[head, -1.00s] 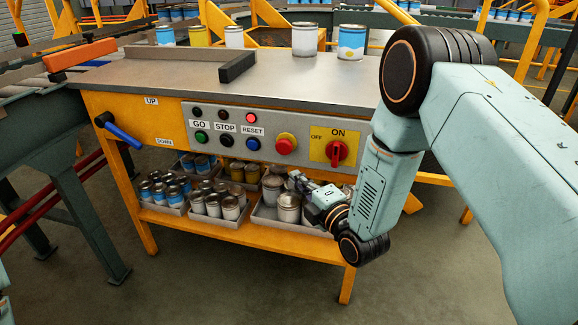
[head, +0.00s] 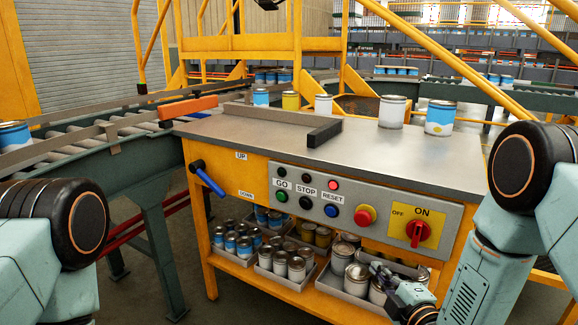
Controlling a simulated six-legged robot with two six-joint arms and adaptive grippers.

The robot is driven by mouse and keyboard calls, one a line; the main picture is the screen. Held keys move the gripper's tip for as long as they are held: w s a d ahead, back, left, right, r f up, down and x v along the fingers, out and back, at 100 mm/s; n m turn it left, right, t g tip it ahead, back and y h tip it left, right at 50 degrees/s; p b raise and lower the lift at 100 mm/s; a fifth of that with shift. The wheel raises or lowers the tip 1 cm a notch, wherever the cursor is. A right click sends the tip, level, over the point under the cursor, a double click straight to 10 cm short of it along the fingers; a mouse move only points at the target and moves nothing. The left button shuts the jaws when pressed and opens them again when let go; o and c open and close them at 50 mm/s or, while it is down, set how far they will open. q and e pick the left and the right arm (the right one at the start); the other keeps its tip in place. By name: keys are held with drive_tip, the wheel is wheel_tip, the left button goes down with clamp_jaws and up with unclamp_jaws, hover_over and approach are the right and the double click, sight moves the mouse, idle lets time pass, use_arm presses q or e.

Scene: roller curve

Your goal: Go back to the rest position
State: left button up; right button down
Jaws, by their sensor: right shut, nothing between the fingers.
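My right gripper (head: 384,276) is in the lower right of the head view, in front of the workbench's lower shelf. It is shut and empty, with its fingertips pointing left near the cans in the right tray. I cannot tell whether it touches them. My right arm bends down to it from the right edge. My left arm shows only as an upper joint and links at the left edge; its gripper is out of view.
The workbench (head: 400,155) has a control panel (head: 375,215) with buttons, a red switch (head: 418,232) and a blue-handled lever (head: 208,178). Several cans stand on top. Trays of cans (head: 290,282) fill the lower shelf. A roller conveyor (head: 100,140) runs at left, with a blue can (head: 14,136) on it.

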drive_tip(key=s+f+m+g+h, duration=0.2)
drive_tip(key=s+f+m+g, duration=0.6)
drive_tip(key=s+f+m, duration=0.5)
drive_tip(key=s+f+m+g, duration=0.2)
drive_tip(key=s+g, duration=0.2)
drive_tip(key=s, duration=0.9)
drive_tip(key=s+f+m+g+h+p, duration=0.1)
drive_tip(key=s+g, duration=0.3)
drive_tip(key=s, duration=0.9)
drive_tip(key=shift+s+f+m+p, duration=0.15)
drive_tip(key=shift+f+m+p, duration=0.15)
drive_tip(key=shift+f+m, duration=0.45)
drive_tip(key=shift+w, duration=0.2)
